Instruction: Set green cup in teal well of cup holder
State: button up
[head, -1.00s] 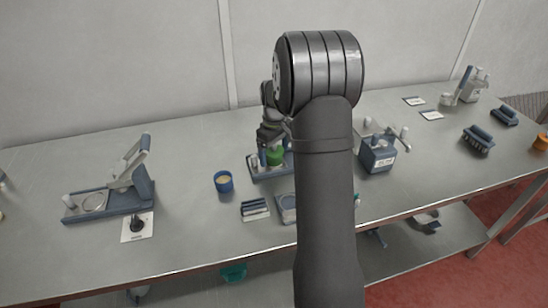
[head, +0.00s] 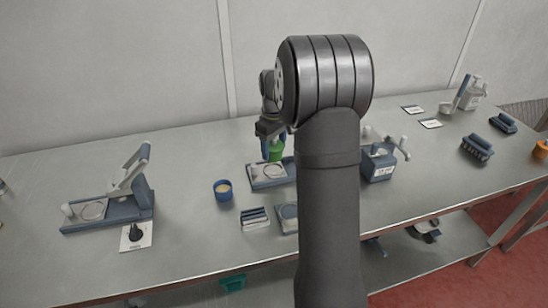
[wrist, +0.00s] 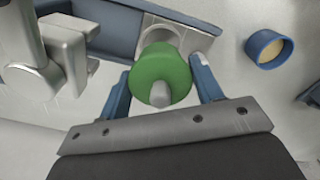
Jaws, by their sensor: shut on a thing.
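The green cup (wrist: 160,68) is between the blue fingers of my gripper (wrist: 160,80) in the wrist view, with a grey knob-like part towards the camera. My gripper is shut on it. In the head view the green cup (head: 276,150) hangs below my gripper (head: 272,138), just above a blue tray-like base (head: 285,181) with a pale round plate. I cannot pick out the cup holder or its teal well for certain. My arm hides part of the bench.
A blue cup with yellowish contents (head: 223,190) stands left of the base. A blue block with ridges (head: 254,217) lies in front. A blue box device (head: 378,163) stands to the right. A hinged device (head: 110,207) is far left. A teal object (head: 233,283) is below the bench.

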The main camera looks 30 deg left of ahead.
aim_at(278, 148)
notch_tip(278, 148, up, 3)
jog(key=shift+r, duration=0.1)
jog(key=shift+s+d+r, duration=0.3)
jog(key=shift+d+r, duration=0.3)
jog(key=shift+d, duration=0.2)
jog(key=s+d+m, duration=0.2)
jog(key=s+d, duration=0.4)
jog(key=d, duration=0.5)
jog(key=w+d+f+n, duration=0.1)
jog(key=w+d+f, duration=0.1)
jog(key=d, duration=0.3)
jog(key=w+d+f+n, duration=0.1)
jog(key=w+d+f, duration=0.15)
jog(key=d, duration=0.35)
jog(key=shift+a+f, duration=0.15)
jog(key=shift+f, duration=1.05)
jog(key=shift+a+f, duration=0.15)
jog(key=shift+f, duration=1.05)
jog(key=shift+f, duration=0.7)
jog(key=o, duration=1.1)
jog(key=shift+c, duration=0.2)
